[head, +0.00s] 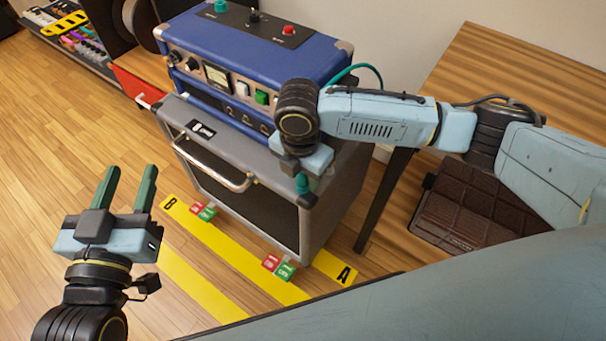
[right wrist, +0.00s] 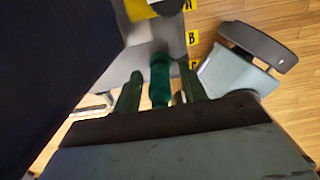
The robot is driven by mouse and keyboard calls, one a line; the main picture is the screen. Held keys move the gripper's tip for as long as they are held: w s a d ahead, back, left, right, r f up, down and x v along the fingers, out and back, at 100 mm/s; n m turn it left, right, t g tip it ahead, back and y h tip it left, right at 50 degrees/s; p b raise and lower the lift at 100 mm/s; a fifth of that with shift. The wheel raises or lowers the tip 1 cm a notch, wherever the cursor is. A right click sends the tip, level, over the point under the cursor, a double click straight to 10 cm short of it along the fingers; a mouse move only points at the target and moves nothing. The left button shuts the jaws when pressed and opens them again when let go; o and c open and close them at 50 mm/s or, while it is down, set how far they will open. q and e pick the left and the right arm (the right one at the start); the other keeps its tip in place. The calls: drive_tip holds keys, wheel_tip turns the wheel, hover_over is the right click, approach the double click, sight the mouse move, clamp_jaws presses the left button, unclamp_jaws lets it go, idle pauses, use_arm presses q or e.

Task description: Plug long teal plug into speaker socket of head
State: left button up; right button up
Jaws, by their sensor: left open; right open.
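The blue amp head (head: 240,62) sits on a grey speaker cabinet (head: 225,150). Small dark sockets show low on its front; I cannot tell which is the speaker socket. My right gripper (head: 304,188) is low at the cabinet's front right edge, its fingers mostly hidden in the head view. In the right wrist view, a teal plug (right wrist: 160,80) lies between my right gripper's open green fingers (right wrist: 159,92), with small gaps visible. A teal cable (head: 358,69) arches behind the head's right end. My left gripper (head: 124,188) is open and empty above the floor at left.
Yellow floor strips marked A and B (head: 240,262) run before the cabinet, with red and green tags (head: 278,266). A wooden table (head: 500,70) stands at right. A dark ribbed case (head: 470,212) lies below it. A pedal rack (head: 70,35) is at far left.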

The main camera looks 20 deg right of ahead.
idle(0.4)
drive_tip(key=shift+p, duration=0.75)
idle(0.4)
drive_tip(key=shift+p, duration=0.65)
drive_tip(key=shift+c, duration=0.4)
clamp_jaws()
drive_tip(key=shift+r, duration=0.1)
